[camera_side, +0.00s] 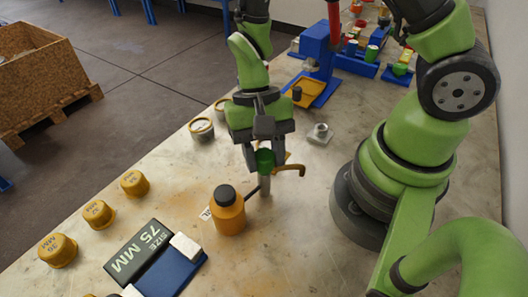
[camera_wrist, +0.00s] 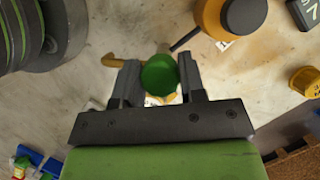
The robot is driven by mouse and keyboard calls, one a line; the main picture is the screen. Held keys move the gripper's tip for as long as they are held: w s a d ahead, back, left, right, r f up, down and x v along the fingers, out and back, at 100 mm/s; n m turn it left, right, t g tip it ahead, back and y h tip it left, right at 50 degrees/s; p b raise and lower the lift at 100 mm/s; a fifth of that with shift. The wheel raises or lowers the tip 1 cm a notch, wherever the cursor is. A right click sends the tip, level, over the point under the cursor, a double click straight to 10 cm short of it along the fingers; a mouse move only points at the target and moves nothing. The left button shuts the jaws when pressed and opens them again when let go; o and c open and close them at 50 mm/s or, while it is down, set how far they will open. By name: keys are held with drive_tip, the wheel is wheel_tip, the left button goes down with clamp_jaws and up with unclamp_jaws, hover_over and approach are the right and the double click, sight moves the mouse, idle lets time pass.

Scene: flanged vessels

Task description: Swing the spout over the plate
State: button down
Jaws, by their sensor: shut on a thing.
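My gripper (camera_side: 264,156) is shut on a green cap (camera_side: 265,163) on top of a grey upright post (camera_side: 265,184). The cap also shows between the fingers in the wrist view (camera_wrist: 159,75). A mustard-yellow spout with a bent end (camera_side: 291,169) points right from the post in the side view. In the wrist view the spout (camera_wrist: 127,61) reaches left, partly hidden by a finger. A small pale square plate with a round fitting (camera_side: 320,134) lies on the table behind and right of the spout. I cannot tell whether this is the task's plate.
An orange bottle with a black cap (camera_side: 229,212) stands close in front of the post, with a dark rod (camera_side: 252,191) between them. A size block and blue tray (camera_side: 170,272) lie front left. Several yellow caps (camera_side: 97,214) line the left edge. Blue fixtures (camera_side: 316,90) stand behind.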

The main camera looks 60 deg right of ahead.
drive_tip(key=n+h, duration=0.1)
drive_tip(key=n, duration=0.3)
drive_tip(key=shift+g, duration=0.4)
drive_tip(key=n+h, duration=0.1)
drive_tip(key=n, duration=0.3)
drive_tip(key=shift+h, duration=0.4)
drive_tip(key=n+h, duration=0.1)
drive_tip(key=n, duration=0.3)
drive_tip(key=shift+h, duration=0.4)
drive_tip(key=shift+n+t+h, duration=0.3)
drive_tip(key=shift+n+h, duration=0.2)
drive_tip(key=shift+n, duration=1.3)
drive_tip(key=c, duration=0.7)
unclamp_jaws()
drive_tip(key=v, duration=1)
drive_tip(key=shift+s, duration=0.1)
